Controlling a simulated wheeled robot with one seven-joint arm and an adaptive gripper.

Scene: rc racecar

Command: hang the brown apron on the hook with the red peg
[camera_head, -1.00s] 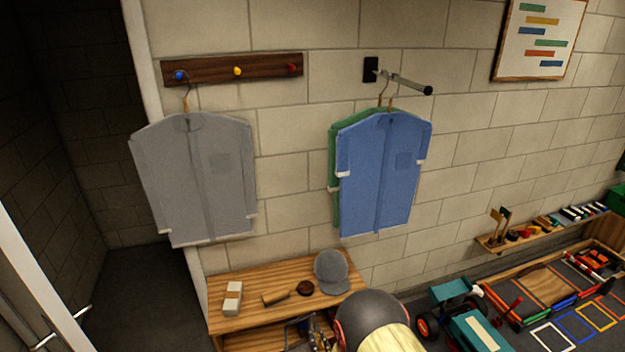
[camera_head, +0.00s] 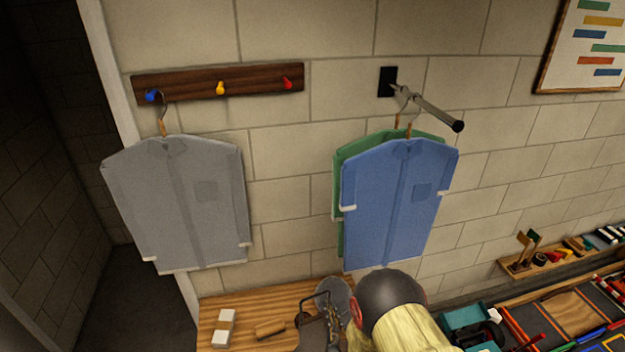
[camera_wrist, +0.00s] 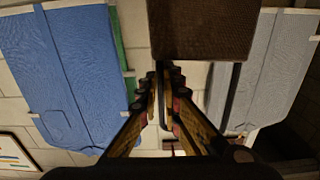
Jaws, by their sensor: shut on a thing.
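The brown apron (camera_wrist: 200,30) hangs from my gripper (camera_wrist: 163,78), whose fingers are shut on its dark strap in the wrist view. In the head view, part of the apron (camera_head: 314,333) and a thin dark loop show at the bottom, beside my gripper (camera_head: 332,312). My wrist hides some of this. The red peg (camera_head: 286,83) is at the right end of a dark wooden rack (camera_head: 185,84) on the wall. The peg is bare, well above my gripper and a little to its left.
A grey jacket (camera_head: 180,205) hangs from the blue peg (camera_head: 151,96); the yellow peg (camera_head: 220,88) is bare. Blue (camera_head: 395,205) and green jackets hang from a metal rod (camera_head: 435,108) to the right. A wooden bench (camera_head: 250,305) holds a white block, brush and grey cap. Wall between the jackets is clear.

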